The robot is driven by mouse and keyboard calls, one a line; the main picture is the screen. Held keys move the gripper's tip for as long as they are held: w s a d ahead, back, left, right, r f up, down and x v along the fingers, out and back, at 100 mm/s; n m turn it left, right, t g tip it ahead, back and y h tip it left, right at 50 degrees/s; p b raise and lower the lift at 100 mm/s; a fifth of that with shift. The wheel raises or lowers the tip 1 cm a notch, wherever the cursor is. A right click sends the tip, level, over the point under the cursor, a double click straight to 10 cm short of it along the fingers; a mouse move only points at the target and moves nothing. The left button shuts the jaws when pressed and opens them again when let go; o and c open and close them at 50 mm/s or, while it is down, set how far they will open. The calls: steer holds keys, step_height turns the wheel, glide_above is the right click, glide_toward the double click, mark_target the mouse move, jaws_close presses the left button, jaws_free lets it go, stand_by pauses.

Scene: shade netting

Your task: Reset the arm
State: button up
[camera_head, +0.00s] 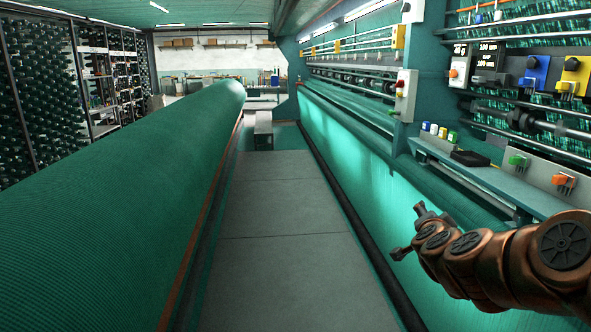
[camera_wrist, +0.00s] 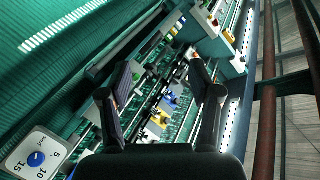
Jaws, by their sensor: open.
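My copper-coloured arm reaches in from the lower right in the head view. My gripper (camera_head: 408,232) is at its end, in front of the green netting on the machine's right side and above the walkway's right edge. In the wrist view, my gripper (camera_wrist: 158,82) shows two dark fingers spread apart with nothing between them. Past the fingers, the machine's panel with blue and yellow parts shows at a tilt. The gripper touches nothing that I can see.
A large green netting roll (camera_head: 110,200) fills the left side. A grey walkway (camera_head: 280,215) runs clear down the middle to a small bench (camera_head: 263,128). A machine shelf (camera_head: 490,178) with coloured spools (camera_head: 438,131) and a black box (camera_head: 470,158) is above my arm. A dial (camera_wrist: 36,158) shows lower left in the wrist view.

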steer(key=s+a+f+n+g+y, duration=0.1)
steer(key=s+a+f+n+y, duration=0.2)
steer(key=a, duration=0.6)
steer(key=s+a+n+g+y, duration=0.1)
steer(key=s+a+n+y, duration=0.3)
steer(key=a, duration=0.5)
steer(key=s+a+f+n+g+y, duration=0.1)
steer(key=s+a+f+n+g, duration=0.2)
steer(key=s, duration=0.6)
steer(key=s+a+f+n+g+y+p, duration=0.1)
steer(key=s+f+g, duration=0.4)
steer(key=s, duration=0.5)
steer(key=shift+s+a+n, duration=0.25)
steer(key=shift+a+n, duration=0.65)
steer(key=s+d+g+h, duration=0.1)
steer(key=s+d+g, duration=0.1)
steer(key=s, duration=0.6)
steer(key=s+d+f+n+g+h, duration=0.1)
steer(key=s+d+g, duration=0.1)
steer(key=s, duration=0.6)
steer(key=shift+s+d+f+g+p, duration=0.15)
steer(key=shift+s+d+g+p, duration=0.3)
steer(key=shift+g, duration=0.45)
